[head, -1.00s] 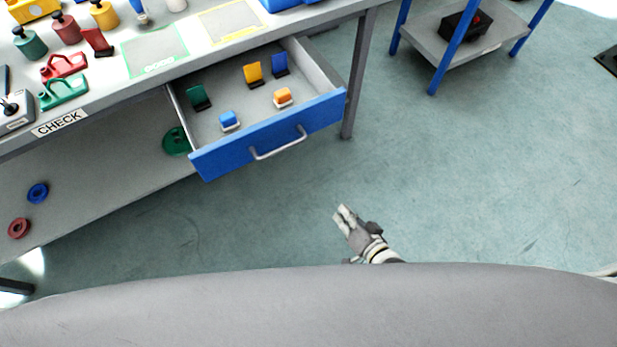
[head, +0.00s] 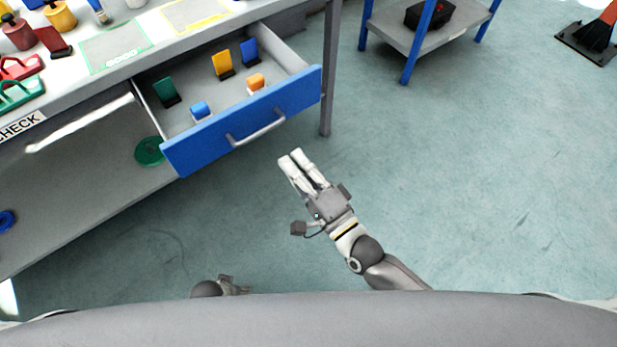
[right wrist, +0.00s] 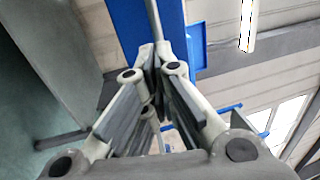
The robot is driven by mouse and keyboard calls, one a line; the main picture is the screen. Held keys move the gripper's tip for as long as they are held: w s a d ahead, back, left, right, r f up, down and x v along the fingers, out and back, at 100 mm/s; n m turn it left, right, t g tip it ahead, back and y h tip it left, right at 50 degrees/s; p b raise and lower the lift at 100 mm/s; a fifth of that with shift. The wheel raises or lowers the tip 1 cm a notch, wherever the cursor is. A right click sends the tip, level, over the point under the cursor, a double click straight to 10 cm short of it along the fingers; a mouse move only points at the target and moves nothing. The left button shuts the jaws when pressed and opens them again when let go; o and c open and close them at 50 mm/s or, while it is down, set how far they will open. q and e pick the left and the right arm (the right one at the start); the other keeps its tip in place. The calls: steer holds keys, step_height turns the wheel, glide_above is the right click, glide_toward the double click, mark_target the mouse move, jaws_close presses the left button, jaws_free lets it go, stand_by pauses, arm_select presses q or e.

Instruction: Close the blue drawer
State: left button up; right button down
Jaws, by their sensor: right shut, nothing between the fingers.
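The blue drawer (head: 196,143) is pulled out from under the workbench in the head view. Its front carries a pale bar handle (head: 258,129). Inside lie green, yellow, blue and orange parts. My right gripper (head: 291,158) is shut and empty, below and to the right of the handle in the head view, and looks apart from it. In the right wrist view the fingers (right wrist: 152,78) point toward a blue panel (right wrist: 128,30), seemingly the drawer front. My left gripper (head: 232,286) shows only in small part at the bottom edge, so its fingers cannot be made out.
The workbench top (head: 150,22) holds coloured hoist parts and marked areas. A green disc (head: 149,151) lies on the shelf below. A blue-legged rack (head: 405,40) stands at the upper right. The floor right of the drawer is clear.

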steer(key=x, duration=0.7)
steer(key=shift+f, duration=0.1)
